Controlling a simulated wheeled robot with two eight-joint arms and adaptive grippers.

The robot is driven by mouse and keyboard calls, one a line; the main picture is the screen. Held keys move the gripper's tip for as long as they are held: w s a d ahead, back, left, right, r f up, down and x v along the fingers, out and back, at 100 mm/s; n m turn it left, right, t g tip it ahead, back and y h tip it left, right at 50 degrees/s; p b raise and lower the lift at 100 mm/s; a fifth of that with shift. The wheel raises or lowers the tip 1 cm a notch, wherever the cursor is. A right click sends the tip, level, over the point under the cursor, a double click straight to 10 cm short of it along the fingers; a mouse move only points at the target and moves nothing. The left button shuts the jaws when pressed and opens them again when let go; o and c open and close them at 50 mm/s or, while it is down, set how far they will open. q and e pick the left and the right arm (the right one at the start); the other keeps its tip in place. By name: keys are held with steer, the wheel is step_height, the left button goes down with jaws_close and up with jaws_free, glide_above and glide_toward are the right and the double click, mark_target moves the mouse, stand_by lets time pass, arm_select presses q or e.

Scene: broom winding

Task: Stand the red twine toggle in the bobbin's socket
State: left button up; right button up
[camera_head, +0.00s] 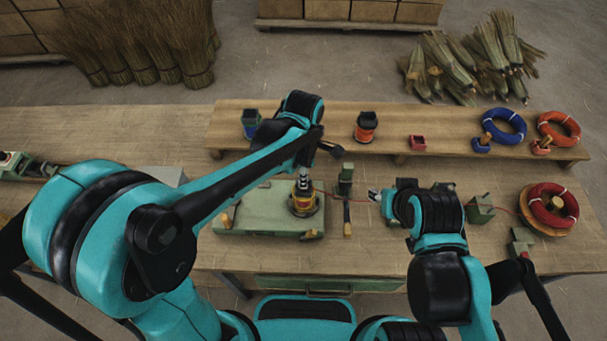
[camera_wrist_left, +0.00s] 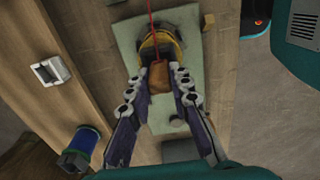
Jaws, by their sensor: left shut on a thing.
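The toggle (camera_wrist_left: 159,78), an orange-brown block, is between the fingers of my left gripper (camera_wrist_left: 169,78) in the left wrist view, with red twine (camera_wrist_left: 152,28) running from it. In the head view my left gripper (camera_head: 304,184) points down over the bobbin (camera_head: 303,204), which has yellow flanges and sits on a green base (camera_head: 262,221). In the wrist view the bobbin (camera_wrist_left: 161,46) lies just beyond the toggle. The socket is hidden, and I cannot tell whether the toggle touches it. My right gripper (camera_head: 377,195) is near the twine, right of the bobbin; its fingers are too small to judge.
Red twine runs toward a red coil (camera_head: 546,205) on a round stand at right. A green post and black lever (camera_head: 347,200) stand close right of the bobbin. The rear shelf (camera_head: 385,145) holds filled bobbins, an empty red holder (camera_head: 418,142), and blue (camera_head: 504,126) and orange coils (camera_head: 559,130).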

arm_select(q)
steer(key=shift+f+b, duration=0.7)
steer(key=shift+f, duration=0.25)
steer(key=o, duration=1)
steer(key=shift+r, duration=0.1)
step_height(320, 180, up, 12)
steer(key=s+a+f+m+t+b, duration=0.1)
steer(key=s+a+f+m+t, duration=0.1)
steer(key=a+m, duration=0.3)
steer(key=s+a+f+m+t+b, duration=0.1)
steer(key=s+a+f+m+t, duration=0.1)
steer(key=a+m, duration=0.4)
steer(key=s+a+f+m+t+b, duration=0.2)
steer(key=s+a+f+m+t, duration=0.1)
steer(key=m, duration=0.4)
steer(key=shift+s+a+f, duration=0.35)
steer(key=shift+s+a, duration=0.2)
steer(key=shift+a, duration=0.05)
steer(key=shift+s+a+f, duration=0.3)
steer(key=shift+s+a, duration=0.2)
steer(key=shift+a, duration=0.05)
